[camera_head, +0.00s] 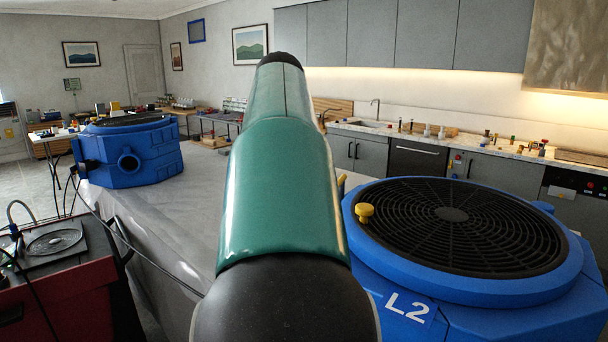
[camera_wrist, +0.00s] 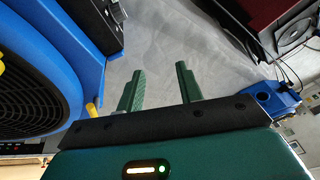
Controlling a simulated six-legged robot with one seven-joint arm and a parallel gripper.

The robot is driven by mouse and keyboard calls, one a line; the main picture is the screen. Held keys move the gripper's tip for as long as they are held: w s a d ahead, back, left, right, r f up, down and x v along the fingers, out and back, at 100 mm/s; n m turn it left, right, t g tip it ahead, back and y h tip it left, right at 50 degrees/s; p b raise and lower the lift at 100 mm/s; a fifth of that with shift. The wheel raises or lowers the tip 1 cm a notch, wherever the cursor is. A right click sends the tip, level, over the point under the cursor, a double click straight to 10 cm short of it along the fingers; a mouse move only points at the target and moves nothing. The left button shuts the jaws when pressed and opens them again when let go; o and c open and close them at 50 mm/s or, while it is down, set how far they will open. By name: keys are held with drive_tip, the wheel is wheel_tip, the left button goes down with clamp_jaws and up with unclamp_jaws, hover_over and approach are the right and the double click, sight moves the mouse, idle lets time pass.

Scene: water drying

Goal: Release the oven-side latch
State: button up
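A blue housing (camera_head: 462,299) marked L2, with a round black fan grille, stands at the right in the head view. A yellow knob (camera_head: 364,213) sits on its rim at the left, and another yellow piece (camera_head: 341,186) shows partly behind my arm. In the wrist view the blue housing (camera_wrist: 84,70) is at the left, with a yellow peg (camera_wrist: 92,110) beside its edge. I cannot tell which yellow part is the oven-side latch. My gripper (camera_wrist: 159,73) has its two green fingers apart with nothing between them, right of the yellow peg. My arm hides the gripper in the head view.
A second blue housing (camera_head: 133,158) stands at the left back. A red case (camera_head: 70,295) is at the front left. A grey covered surface (camera_head: 185,215) lies between the housings and is mostly bare. Kitchen counters (camera_head: 470,145) line the right wall.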

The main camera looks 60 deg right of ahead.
drive_tip(key=s+d+r+m+g+h, duration=0.1)
drive_tip(key=s+d+r+m+g, duration=0.1)
drive_tip(key=s+d+r, duration=0.35)
drive_tip(key=m+g+h, duration=0.1)
drive_tip(key=m+g, duration=0.2)
approach(340, 190)
drive_tip(key=f, duration=0.2)
drive_tip(key=s+f, duration=0.1)
drive_tip(key=f, duration=0.1)
drive_tip(key=shift+s+d, duration=0.2)
drive_tip(key=shift+s, duration=0.05)
clamp_jaws()
